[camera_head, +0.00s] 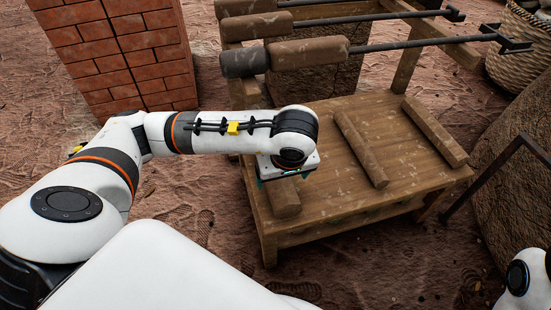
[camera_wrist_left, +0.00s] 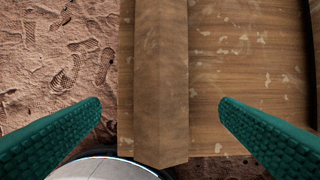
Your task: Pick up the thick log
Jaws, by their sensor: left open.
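A thick brown log (camera_head: 286,202) lies near the left edge of the low wooden table (camera_head: 330,215), partly hidden by my left gripper (camera_head: 287,176). In the left wrist view the log (camera_wrist_left: 161,60) runs lengthwise up the picture. My left gripper (camera_wrist_left: 160,102) is open above it, with one green finger on each side and gaps to the log. A thinner log (camera_head: 360,150) lies in the middle of the table, and another log (camera_head: 434,131) lies at its right. My right gripper is out of view; only part of that arm shows at lower right.
A rack with dark metal rods and wood-handled tools (camera_head: 310,52) stands along the table's back. A brick pillar (camera_head: 120,55) is at the upper left. A woven basket (camera_head: 520,50) and a large stone-like block (camera_head: 515,180) stand at the right.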

